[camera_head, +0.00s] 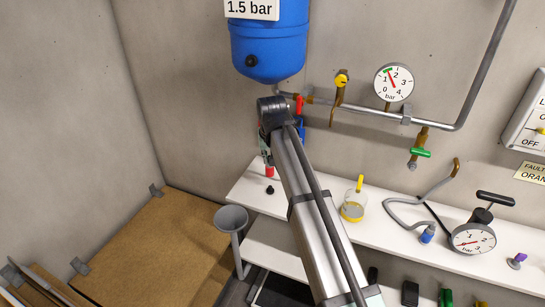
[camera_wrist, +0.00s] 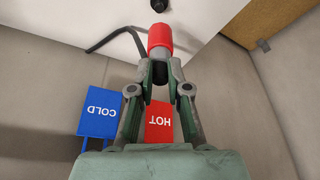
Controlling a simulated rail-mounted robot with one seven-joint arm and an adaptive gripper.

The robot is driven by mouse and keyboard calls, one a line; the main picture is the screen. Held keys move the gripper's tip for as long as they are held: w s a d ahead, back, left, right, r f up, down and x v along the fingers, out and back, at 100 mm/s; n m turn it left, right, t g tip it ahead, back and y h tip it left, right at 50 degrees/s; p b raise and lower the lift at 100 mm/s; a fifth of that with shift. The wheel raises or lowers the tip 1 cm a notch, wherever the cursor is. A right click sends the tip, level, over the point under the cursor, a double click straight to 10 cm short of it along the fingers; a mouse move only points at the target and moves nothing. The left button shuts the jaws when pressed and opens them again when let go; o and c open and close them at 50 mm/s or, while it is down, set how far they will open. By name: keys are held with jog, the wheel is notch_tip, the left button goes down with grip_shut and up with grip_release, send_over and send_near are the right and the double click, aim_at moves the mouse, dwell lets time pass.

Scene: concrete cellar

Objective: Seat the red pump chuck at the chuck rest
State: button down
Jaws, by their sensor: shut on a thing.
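A red cylindrical piece, taken to be the pump chuck (camera_head: 268,171), is at the end of my gripper (camera_head: 265,155), above the left end of the white shelf. In the wrist view the red chuck (camera_wrist: 160,38) sits between the fingertips of my gripper (camera_wrist: 160,72), which are shut on it. I cannot tell which thing is the chuck rest.
The pump with gauge (camera_head: 473,238), a glass jar (camera_head: 354,205), a blue-capped fitting (camera_head: 427,234) and a purple piece (camera_head: 517,261) stand along the shelf (camera_head: 320,212). A blue vessel (camera_head: 268,45) and pipes hang above. Red HOT (camera_wrist: 158,120) and blue COLD (camera_wrist: 100,108) tags are near my gripper.

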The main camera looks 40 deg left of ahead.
aim_at(270, 168)
jog(key=shift+r, duration=0.1)
jog(key=shift+f+b, duration=0.75)
jog(key=shift+f, duration=1.8)
jog(key=shift+f, duration=1.35)
dwell(0.5)
jog(key=c, duration=1)
grip_release()
jog(key=shift+c, duration=0.2)
jog(key=v, duration=1.2)
